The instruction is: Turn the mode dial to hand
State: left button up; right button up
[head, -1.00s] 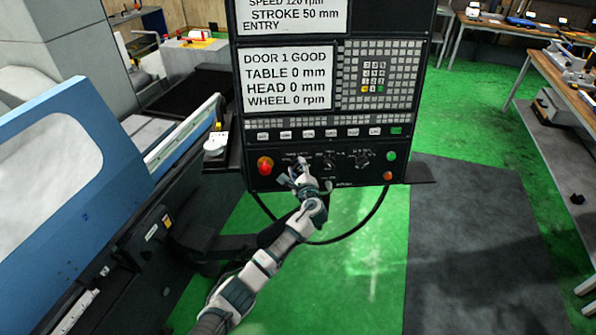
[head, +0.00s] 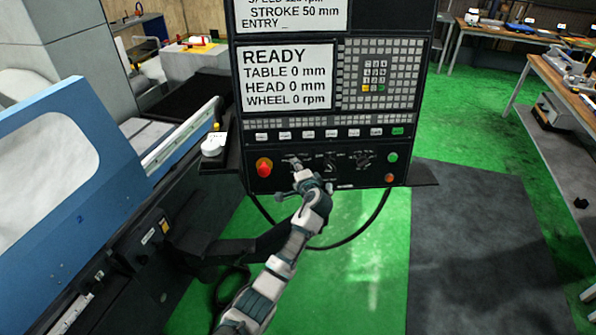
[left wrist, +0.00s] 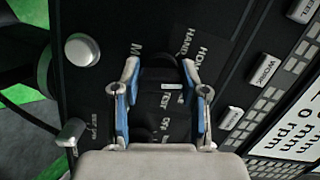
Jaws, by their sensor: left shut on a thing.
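The control panel (head: 215,90) faces me, its screen reading READY. My left gripper (head: 295,162) reaches its lower strip, right of the red-orange knob (head: 264,168). In the left wrist view the two blue-padded fingers (left wrist: 160,82) are closed in around the black mode dial (left wrist: 160,76), one on each side. A pale mark (left wrist: 172,87) shows between the fingers. Labels around it include HAND, HOME and TEST; one starting with M is partly hidden. My right gripper is not in view.
More dials (head: 363,159) sit to the right, then a green button (head: 391,157) and an orange one (head: 390,178). A row of keys (head: 330,133) runs above. A silver button (left wrist: 82,50) and a small lever (left wrist: 70,135) show in the left wrist view.

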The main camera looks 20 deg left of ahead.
pick_arm(q)
jog(key=n, duration=0.2)
jog(key=n+h, duration=0.1)
jog(key=n, duration=0.1)
jog(key=shift+s+f+g, duration=0.1)
jog(key=shift+f+g, duration=0.2)
jog(key=shift+f, duration=0.1)
jog(key=shift+f+n+h, duration=0.1)
jog(key=shift+n+h, duration=0.4)
jog(key=shift+n, duration=1.5)
jog(key=o, duration=1.1)
jog(key=shift+d, duration=0.1)
jog(key=shift+r, duration=0.2)
